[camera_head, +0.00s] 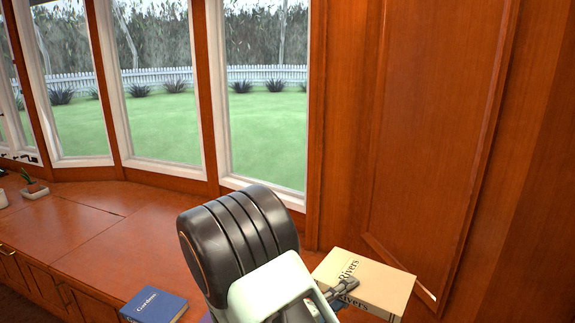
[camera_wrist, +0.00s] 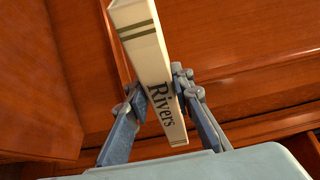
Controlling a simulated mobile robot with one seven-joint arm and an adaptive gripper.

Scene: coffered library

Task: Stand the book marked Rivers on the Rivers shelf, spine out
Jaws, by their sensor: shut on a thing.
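The cream book marked Rivers (camera_head: 378,281) is at the lower right in the head view, its cover up and its spine towards me. In the wrist view the Rivers book (camera_wrist: 148,50) shows its spine with the word Rivers and dark green bands. My gripper (camera_wrist: 163,90) is shut on the book, one finger on each side of the spine. In the head view my gripper (camera_head: 338,297) is partly hidden behind my own arm. The Rivers shelf is not in view in either frame.
A blue book marked Gardens (camera_head: 154,305) lies on the wooden window counter (camera_head: 80,232), left of my arm. A small potted plant (camera_head: 33,188) stands at the far left. A wooden panel wall (camera_head: 430,130) rises close behind the Rivers book. The counter's middle is clear.

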